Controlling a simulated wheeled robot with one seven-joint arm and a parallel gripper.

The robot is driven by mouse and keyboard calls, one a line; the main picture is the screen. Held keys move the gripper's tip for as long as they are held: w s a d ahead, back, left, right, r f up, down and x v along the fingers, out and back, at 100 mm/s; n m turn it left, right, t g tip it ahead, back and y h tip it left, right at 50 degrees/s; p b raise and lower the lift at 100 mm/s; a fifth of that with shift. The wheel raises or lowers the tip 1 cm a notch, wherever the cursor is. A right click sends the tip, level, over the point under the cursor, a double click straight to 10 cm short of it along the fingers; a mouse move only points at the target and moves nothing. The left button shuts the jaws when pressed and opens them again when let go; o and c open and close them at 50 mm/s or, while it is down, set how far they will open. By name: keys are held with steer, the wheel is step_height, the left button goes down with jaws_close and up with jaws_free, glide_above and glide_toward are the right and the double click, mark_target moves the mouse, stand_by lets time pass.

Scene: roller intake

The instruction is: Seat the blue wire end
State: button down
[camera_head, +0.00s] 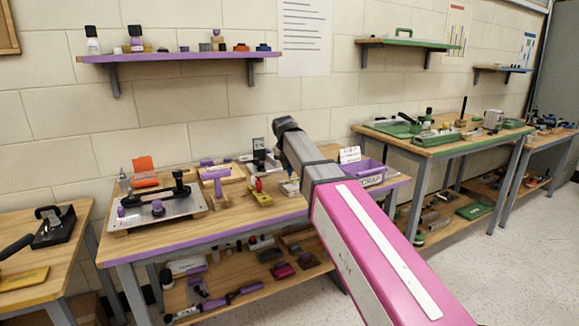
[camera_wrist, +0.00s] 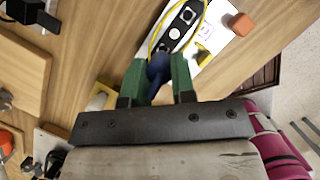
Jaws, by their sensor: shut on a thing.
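In the wrist view my gripper (camera_wrist: 158,66) has two green fingers shut on a dark blue piece (camera_wrist: 159,73), which looks like the blue wire end. I cannot tell whether the blue piece touches that block. The far end of the blue piece and any wire behind it are hidden. In the head view my arm reaches over the purple-edged workbench (camera_head: 190,238), and my fingers are hidden.
A white printed plate (camera_wrist: 216,32) and an orange block (camera_wrist: 241,24) lie beside the black block. A wooden board (camera_wrist: 20,70) is at left.

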steer(key=shift+f, duration=1.3)
steer(key=c, duration=0.9)
jaws_free()
steer(key=shift+o, duration=0.2)
